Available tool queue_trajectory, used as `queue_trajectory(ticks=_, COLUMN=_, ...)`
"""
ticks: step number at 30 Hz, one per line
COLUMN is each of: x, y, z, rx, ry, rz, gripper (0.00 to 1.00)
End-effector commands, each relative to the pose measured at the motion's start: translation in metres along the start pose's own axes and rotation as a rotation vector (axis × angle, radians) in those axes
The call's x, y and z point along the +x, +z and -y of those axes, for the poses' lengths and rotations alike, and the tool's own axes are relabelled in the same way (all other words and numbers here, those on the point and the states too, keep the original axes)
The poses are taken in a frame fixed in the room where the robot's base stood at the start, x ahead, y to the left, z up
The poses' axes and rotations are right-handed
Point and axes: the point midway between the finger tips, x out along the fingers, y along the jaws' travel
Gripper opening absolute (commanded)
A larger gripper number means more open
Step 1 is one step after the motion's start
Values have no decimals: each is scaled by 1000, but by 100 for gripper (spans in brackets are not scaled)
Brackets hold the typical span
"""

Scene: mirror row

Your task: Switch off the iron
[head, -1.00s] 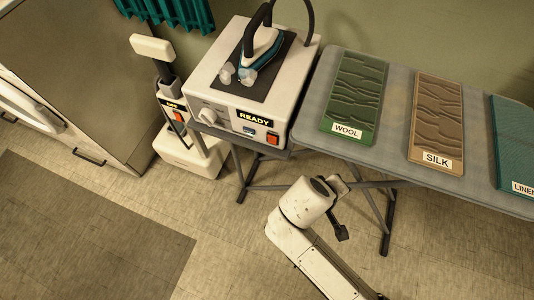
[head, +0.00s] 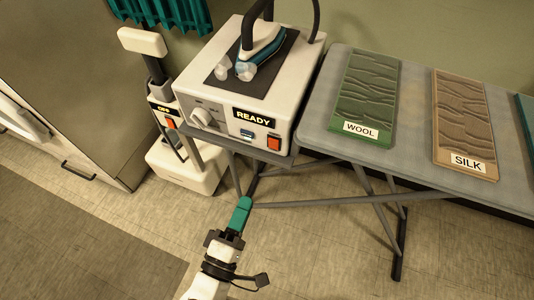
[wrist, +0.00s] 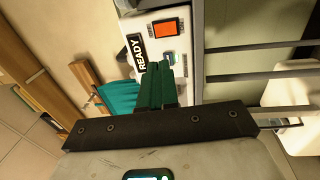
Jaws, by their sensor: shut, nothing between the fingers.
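The iron (head: 262,50) rests on a dark pad on top of its white station (head: 222,112) in the head view. The station's front has a READY label (head: 253,117), a dial (head: 203,116), a small greenish switch (head: 246,135) and a red-orange switch (head: 274,142). The wrist view also shows the red-orange switch (wrist: 165,28) and the READY label (wrist: 136,50). My gripper (head: 243,203) has green fingers, shut and empty. It is below and in front of the station, apart from it. In the wrist view the fingertips (wrist: 159,68) overlap the station's front.
The ironing board (head: 318,121) stands to the right, with green WOOL (head: 368,92) and brown SILK (head: 461,115) pads. A white upright appliance (head: 186,165) with an OFF label and red switch stands to the left. Board legs cross below. The floor in front is clear.

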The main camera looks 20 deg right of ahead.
Motion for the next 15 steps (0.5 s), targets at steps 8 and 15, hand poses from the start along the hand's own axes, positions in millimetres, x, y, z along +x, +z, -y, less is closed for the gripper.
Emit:
queue_trajectory(ticks=8, x=4, y=1, z=0, rx=0, ry=-2, rz=3, gripper=0)
queue_trajectory(ticks=15, x=37, y=2, z=-1, rx=-1, ry=-2, rz=7, gripper=0)
